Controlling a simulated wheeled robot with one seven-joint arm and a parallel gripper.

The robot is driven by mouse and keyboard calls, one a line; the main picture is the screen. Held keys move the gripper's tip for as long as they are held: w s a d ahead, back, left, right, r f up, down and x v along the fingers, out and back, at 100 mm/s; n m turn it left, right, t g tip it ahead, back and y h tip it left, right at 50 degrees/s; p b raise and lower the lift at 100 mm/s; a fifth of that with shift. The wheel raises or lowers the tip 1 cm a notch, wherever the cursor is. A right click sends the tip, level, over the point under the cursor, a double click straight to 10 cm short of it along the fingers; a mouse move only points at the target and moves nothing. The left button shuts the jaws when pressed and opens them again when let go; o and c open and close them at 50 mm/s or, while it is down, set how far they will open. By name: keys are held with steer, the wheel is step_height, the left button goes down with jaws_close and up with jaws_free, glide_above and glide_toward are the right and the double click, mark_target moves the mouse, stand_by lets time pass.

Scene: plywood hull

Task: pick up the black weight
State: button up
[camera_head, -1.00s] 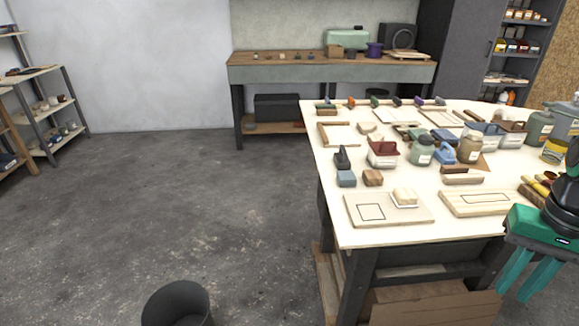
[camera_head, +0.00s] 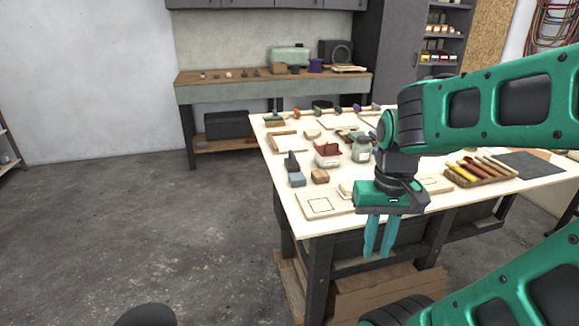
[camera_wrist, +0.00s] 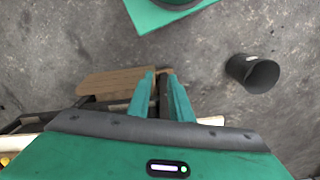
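A small dark upright object (camera_head: 291,161) stands near the left edge of the large work table (camera_head: 287,205), behind a blue-grey block. It may be the black weight, but it is too small to be sure. My gripper (camera_head: 379,252) hangs pointing down at the near edge of the table, to the right of and nearer than that object. In the wrist view my gripper (camera_wrist: 158,74) shows its two fingers apart with nothing between them. The wrist view shows floor and no weight. My arm hides part of the table top.
A red-topped container (camera_head: 327,155), a jar (camera_head: 362,149), wooden blocks and a tray of tools (camera_head: 480,170) crowd the table. A back bench (camera_head: 270,92) holds several small items. A dark bin (camera_wrist: 252,73) stands on the floor. The floor at left is clear.

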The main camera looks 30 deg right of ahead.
steer(key=n+t, duration=0.1)
steer(key=t, duration=0.6)
glide_toward(296, 165)
steer(key=s+a+f, duration=0.1)
steer(key=s, duration=0.8)
steer(key=s+a+f, duration=0.1)
steer(key=s, duration=0.3)
steer(key=shift+s+a+f, duration=0.15)
steer(key=shift+a+f, duration=0.2)
steer(key=shift+a, duration=0.05)
steer(key=w+d+r+m+t, duration=0.1)
steer(key=w+d+r+t, duration=0.15)
steer(key=w, duration=0.35)
steer(key=w+d+r+t, duration=0.1)
steer(key=w+r+t, duration=0.15)
steer(key=w, duration=0.25)
steer(key=shift+y, duration=0.3)
steer(key=x, duration=0.6)
steer(key=f+x, duration=0.1)
steer(key=x, duration=0.3)
steer(key=shift+s+a, duration=0.1)
steer(key=shift+s, duration=0.2)
steer(key=shift+w+f, duration=0.3)
steer(key=shift+w, duration=0.2)
steer(key=shift+c, duration=0.6)
jaws_close()
